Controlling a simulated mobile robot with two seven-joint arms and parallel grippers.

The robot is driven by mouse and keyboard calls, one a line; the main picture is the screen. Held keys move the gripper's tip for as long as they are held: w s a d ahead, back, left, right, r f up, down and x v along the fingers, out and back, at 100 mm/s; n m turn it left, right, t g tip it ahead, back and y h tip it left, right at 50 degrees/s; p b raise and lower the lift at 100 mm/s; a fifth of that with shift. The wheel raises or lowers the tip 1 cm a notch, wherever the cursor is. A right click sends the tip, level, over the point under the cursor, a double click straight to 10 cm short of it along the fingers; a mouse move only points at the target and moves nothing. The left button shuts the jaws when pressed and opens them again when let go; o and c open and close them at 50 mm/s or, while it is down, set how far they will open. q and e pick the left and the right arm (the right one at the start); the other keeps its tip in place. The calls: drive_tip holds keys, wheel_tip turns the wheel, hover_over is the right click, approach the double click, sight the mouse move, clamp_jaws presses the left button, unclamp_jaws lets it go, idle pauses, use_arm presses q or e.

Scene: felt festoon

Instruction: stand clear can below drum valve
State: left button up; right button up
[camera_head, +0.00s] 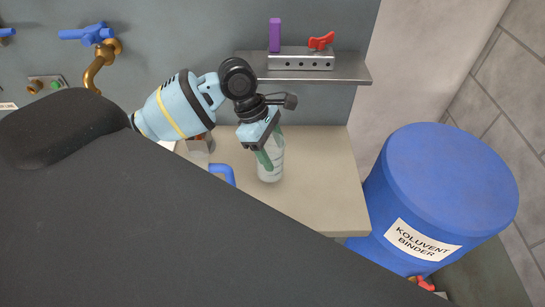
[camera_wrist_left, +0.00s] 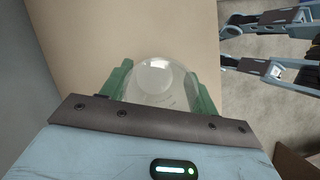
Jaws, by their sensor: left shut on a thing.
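The clear can (camera_head: 271,168) is upright over the beige bench top, between the green fingers of my left gripper (camera_head: 266,155). The left gripper is shut on it. In the left wrist view the can (camera_wrist_left: 156,80) shows as a round clear shape between the two fingers (camera_wrist_left: 158,88). I cannot tell whether its base touches the bench. The blue drum (camera_head: 440,180), labelled KOLUVENT BINDER, stands on the floor right of the bench. Its red valve (camera_head: 425,284) is low at the front, partly hidden by a dark part of my body.
The bench top (camera_head: 325,195) has bare room right of the can. A metal shelf (camera_head: 350,70) above it carries a purple item (camera_head: 274,35) and a block with a red lever (camera_head: 321,40). A blue-handled brass tap (camera_head: 105,50) is at left. A blue pipe-like item (camera_head: 222,172) is near the can.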

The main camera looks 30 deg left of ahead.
sight(281, 174)
use_arm(q)
drive_tip(key=shift+f, duration=1.65)
drive_tip(key=o, duration=1.3)
drive_tip(key=shift+f, duration=0.1)
drive_tip(key=v, duration=0.6)
drive_tip(key=shift+s+a+f+b, duration=0.15)
drive_tip(key=shift+s+a, duration=0.15)
drive_tip(key=shift+a, duration=1.6)
drive_tip(key=shift+s+a+f+b, duration=0.1)
drive_tip(key=shift+s+a+b, duration=0.15)
drive_tip(key=shift+a, duration=1.65)
drive_tip(key=shift+s+a+f+b, duration=0.1)
drive_tip(key=shift+s+a, duration=0.25)
drive_tip(key=shift+a, duration=1.6)
drive_tip(key=shift+o, duration=0.6)
